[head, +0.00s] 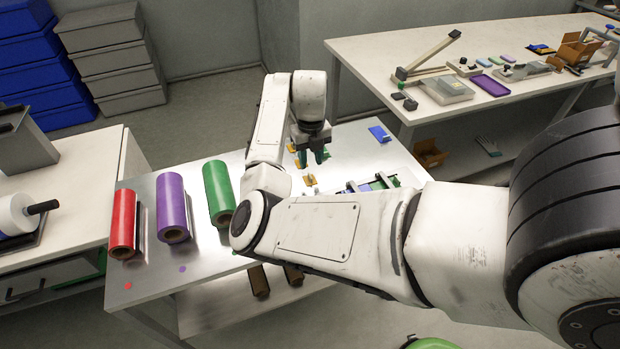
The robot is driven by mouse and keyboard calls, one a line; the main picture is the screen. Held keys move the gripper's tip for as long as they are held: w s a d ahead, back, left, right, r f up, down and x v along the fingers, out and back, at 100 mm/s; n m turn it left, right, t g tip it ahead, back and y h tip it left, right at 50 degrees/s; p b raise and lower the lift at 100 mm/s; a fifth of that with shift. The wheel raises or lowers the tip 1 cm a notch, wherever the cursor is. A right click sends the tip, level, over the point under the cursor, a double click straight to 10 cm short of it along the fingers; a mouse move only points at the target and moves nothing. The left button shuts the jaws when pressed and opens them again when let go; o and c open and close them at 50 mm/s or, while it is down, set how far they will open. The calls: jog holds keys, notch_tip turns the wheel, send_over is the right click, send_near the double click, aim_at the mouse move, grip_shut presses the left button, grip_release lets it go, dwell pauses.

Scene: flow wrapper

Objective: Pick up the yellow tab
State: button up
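Small yellow pieces lie on the metal table (200,262) close to my gripper. One yellow piece (310,180) lies just below the gripper in the picture, and another (292,149) shows at its left. They are too small for me to tell which is the yellow tab. My own arm hides part of the table's front and right.
A blue piece (379,133) lies at the back right. A rack-like fixture (368,184) sits behind my forearm. A white bench (365,62) with tools stands behind.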

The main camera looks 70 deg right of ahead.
aim_at(310, 175)
jog(key=shift+a+f+p, duration=0.15)
jog(key=shift+f+p, duration=0.15)
jog(key=shift+f, duration=1.1)
jog(key=shift+a+f+p, duration=0.1)
jog(key=shift+f+p, duration=0.15)
jog(key=shift+f, duration=1.1)
jog(key=shift+c, duration=0.2)
grip_shut()
